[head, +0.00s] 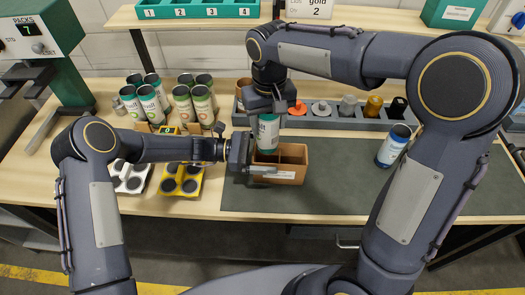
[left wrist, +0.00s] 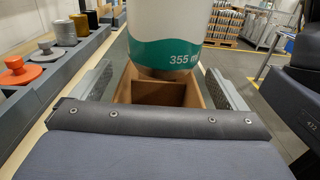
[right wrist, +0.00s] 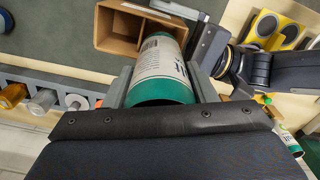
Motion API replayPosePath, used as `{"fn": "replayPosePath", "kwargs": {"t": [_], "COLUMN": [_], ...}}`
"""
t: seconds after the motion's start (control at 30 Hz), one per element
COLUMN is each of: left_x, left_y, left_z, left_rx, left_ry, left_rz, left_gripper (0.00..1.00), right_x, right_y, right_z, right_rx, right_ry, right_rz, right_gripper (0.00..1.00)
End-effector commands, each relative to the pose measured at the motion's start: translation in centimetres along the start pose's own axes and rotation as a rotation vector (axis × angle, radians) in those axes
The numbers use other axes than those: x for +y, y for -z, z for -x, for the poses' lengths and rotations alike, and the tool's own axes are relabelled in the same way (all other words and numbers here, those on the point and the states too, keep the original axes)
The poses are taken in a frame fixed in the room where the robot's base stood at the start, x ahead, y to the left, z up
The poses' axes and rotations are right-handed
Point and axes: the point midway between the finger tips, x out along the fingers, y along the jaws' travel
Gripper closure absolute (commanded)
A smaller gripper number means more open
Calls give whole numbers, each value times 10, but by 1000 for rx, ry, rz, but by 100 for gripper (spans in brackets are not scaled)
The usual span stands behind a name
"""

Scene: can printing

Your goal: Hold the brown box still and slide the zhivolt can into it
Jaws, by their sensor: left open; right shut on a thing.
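The brown box (head: 292,158) is open-topped with a divider and stands on the dark mat. It also shows in the left wrist view (left wrist: 190,92) and right wrist view (right wrist: 118,30). My left gripper (left wrist: 160,92) is open, with one finger along each side of the box; I cannot tell whether they touch it. My right gripper (head: 268,108) is shut on a white and green can (head: 268,132), held roughly upright over the box's left part. The can (left wrist: 165,35) shows "355 m"; its brand name is not readable. I cannot tell whether its lower end is inside the box.
A grey rack (head: 330,117) with coloured pieces runs behind the box. A blue and white can (head: 393,146) stands on the right of the mat (head: 330,192). Several green-topped cans (head: 182,104) stand at left, behind white and yellow trays (head: 182,181). The mat's front right is clear.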

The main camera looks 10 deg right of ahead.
Motion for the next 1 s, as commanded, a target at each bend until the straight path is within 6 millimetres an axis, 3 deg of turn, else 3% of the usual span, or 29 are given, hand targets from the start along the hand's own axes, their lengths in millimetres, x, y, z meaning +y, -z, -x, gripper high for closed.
{"fn": "replayPosePath", "kwargs": {"t": [0.13,0.5,1.0], "left_x": [0,0,0], "left_y": [0,0,0], "left_z": [0,0,0], "left_rx": [0,0,0], "left_ry": [0,0,0], "left_rz": [0,0,0], "left_gripper": [7,54,54], "right_x": [0,0,0], "right_y": [0,0,0], "right_z": [0,0,0], "right_rx": [0,0,0], "right_ry": [0,0,0], "right_rz": [0,0,0], "right_gripper": [70,70,70]}}
